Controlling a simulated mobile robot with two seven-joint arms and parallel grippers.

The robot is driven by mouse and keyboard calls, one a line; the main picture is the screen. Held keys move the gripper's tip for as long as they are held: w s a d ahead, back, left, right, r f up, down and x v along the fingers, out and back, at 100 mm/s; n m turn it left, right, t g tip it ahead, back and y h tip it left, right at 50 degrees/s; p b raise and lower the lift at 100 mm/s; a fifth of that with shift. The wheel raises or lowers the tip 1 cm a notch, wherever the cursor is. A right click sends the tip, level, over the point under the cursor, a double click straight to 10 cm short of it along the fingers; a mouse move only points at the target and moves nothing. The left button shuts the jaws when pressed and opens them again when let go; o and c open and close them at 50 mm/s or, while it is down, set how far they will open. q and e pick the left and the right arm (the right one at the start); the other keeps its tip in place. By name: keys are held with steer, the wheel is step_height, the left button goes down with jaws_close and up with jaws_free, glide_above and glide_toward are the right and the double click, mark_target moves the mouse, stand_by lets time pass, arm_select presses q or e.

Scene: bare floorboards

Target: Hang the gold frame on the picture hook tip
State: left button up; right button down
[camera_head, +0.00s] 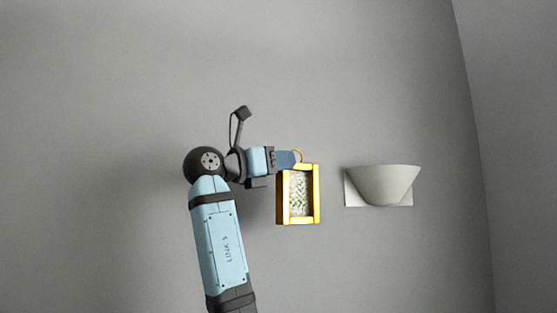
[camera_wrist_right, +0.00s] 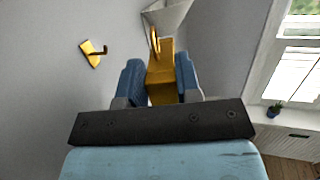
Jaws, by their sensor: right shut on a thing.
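The gold frame (camera_head: 316,195) hangs upright from my right gripper (camera_head: 294,160), a patterned picture inside its border. In the right wrist view the gold frame (camera_wrist_right: 160,75) shows edge-on between the two blue fingers of my right gripper (camera_wrist_right: 159,82), which are shut on it. A gold ring (camera_wrist_right: 155,40) stands up from its top edge. The picture hook (camera_wrist_right: 95,53), a gold plate with a dark bent tip, is on the wall at upper left of the wrist view, apart from the frame. I cannot make out the hook in the head view. My left gripper is not in view.
A pale half-bowl wall lamp (camera_head: 383,185) is on the wall to the right of the frame, with a gap between them. In the wrist view, a window (camera_wrist_right: 290,60) and a small potted plant (camera_wrist_right: 273,110) are at right. The wall left of my arm is bare.

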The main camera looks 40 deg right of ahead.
steer(key=w+d+f+p, duration=0.1)
steer(key=w+d+p, duration=0.1)
steer(key=w, duration=0.5)
steer(key=shift+d+f, duration=0.35)
steer(key=shift+d, duration=0.5)
stand_by(0.5)
steer(key=c, duration=0.7)
jaws_free()
steer(key=shift+c, duration=0.2)
steer(key=shift+s+r, duration=0.1)
steer(key=shift+s, duration=0.1)
